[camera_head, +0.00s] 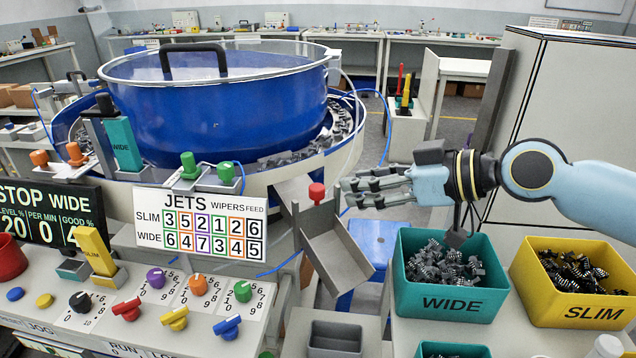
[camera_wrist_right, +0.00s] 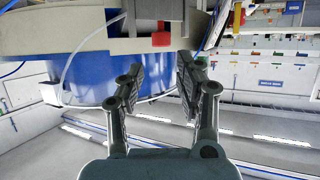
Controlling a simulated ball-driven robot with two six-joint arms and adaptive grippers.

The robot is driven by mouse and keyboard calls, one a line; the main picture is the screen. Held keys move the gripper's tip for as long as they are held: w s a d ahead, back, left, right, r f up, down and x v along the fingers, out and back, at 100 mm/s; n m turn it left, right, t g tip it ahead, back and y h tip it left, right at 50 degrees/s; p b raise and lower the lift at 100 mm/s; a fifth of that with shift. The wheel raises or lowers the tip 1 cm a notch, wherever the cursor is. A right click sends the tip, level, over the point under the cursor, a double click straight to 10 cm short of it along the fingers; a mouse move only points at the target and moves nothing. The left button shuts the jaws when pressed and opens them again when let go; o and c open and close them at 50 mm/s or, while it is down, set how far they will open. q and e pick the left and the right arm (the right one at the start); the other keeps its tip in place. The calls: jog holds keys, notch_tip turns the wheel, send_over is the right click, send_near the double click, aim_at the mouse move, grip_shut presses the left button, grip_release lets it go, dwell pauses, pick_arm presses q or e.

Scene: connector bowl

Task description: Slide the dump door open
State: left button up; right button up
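The dump door is a grey plate (camera_head: 314,222) with a red knob (camera_head: 317,192) on top, in the middle of the head view. It stands upright at the upper end of a grey chute (camera_head: 338,256), at the bowl's edge. My right gripper (camera_head: 348,190) is just right of the red knob, pointing left toward it. In the right wrist view the gripper (camera_wrist_right: 160,80) has its two fingers apart with nothing between them. The red knob (camera_wrist_right: 162,40) shows beyond the fingertips, apart from them. My left gripper is not in view.
A big blue bowl (camera_head: 215,115) stands behind the door. A teal WIDE bin (camera_head: 445,303) and a yellow SLIM bin (camera_head: 590,310) hold black connectors, below my right arm. An empty grey tray (camera_head: 335,337) is below the chute. A control panel (camera_head: 150,310) fills the left front.

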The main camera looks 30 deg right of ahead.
aim_at(318, 187)
jog(key=x, duration=0.5)
jog(key=shift+r, duration=0.15)
jog(key=x, duration=0.4)
jog(key=shift+a, duration=0.1)
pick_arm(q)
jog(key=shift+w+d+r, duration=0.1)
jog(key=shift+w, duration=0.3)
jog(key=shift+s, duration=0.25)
pick_arm(e)
jog(key=shift+c, duration=0.4)
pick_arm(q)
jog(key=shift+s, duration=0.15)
pick_arm(e)
grip_shut()
